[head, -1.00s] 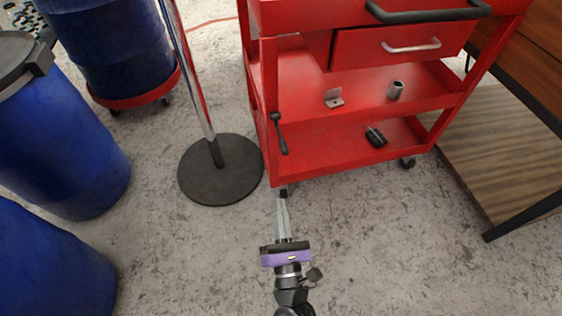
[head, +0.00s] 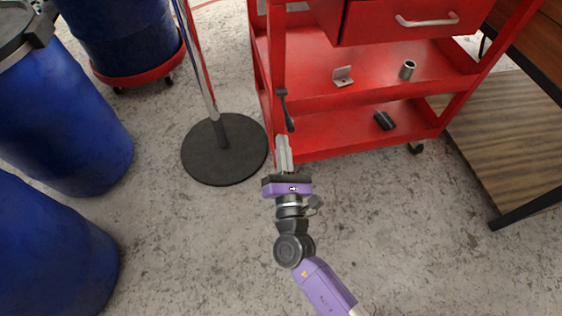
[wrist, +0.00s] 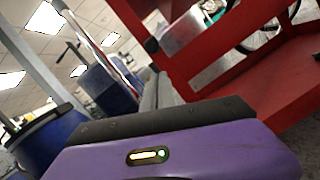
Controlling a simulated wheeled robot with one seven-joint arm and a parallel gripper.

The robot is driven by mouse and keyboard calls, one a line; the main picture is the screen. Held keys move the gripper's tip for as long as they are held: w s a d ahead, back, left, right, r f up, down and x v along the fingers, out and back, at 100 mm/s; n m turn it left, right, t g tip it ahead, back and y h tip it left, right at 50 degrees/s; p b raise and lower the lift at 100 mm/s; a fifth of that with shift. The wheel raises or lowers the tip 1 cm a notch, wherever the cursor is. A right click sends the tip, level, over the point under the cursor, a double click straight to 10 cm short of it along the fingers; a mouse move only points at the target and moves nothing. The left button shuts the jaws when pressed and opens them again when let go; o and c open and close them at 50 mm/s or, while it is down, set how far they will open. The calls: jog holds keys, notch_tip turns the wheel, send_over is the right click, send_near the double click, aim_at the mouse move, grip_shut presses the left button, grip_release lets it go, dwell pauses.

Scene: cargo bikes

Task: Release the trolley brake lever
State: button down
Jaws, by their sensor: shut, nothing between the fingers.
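The red trolley (head: 345,147) stands at the upper middle of the head view. Its black brake lever (head: 287,108) is on the left front post and hangs downward, slightly tilted, with a thicker grip at its lower end. My gripper (head: 283,140) is shut and empty, its fingertips just below the lever's lower end in the picture. I cannot tell whether they touch it. In the wrist view my fingers (wrist: 155,92) point toward the trolley's red frame (wrist: 190,55); a dark rounded end, perhaps of the lever, shows near the fingertips.
A round black post base (head: 225,150) stands left of the trolley. Blue barrels (head: 60,120) fill the left side. A wooden-shelved table (head: 490,150) is at the right. The trolley shelves hold a metal bracket (head: 343,77), a cylinder (head: 407,70) and a black part (head: 384,120). Floor in front is clear.

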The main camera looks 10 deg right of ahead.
jog(key=shift+d+r, duration=0.25)
jog(key=shift+r, duration=0.3)
jog(key=shift+d+r, duration=0.25)
jog(key=shift+r, duration=0.25)
jog(key=shift+r+p, duration=0.1)
jog(key=shift+p, duration=0.25)
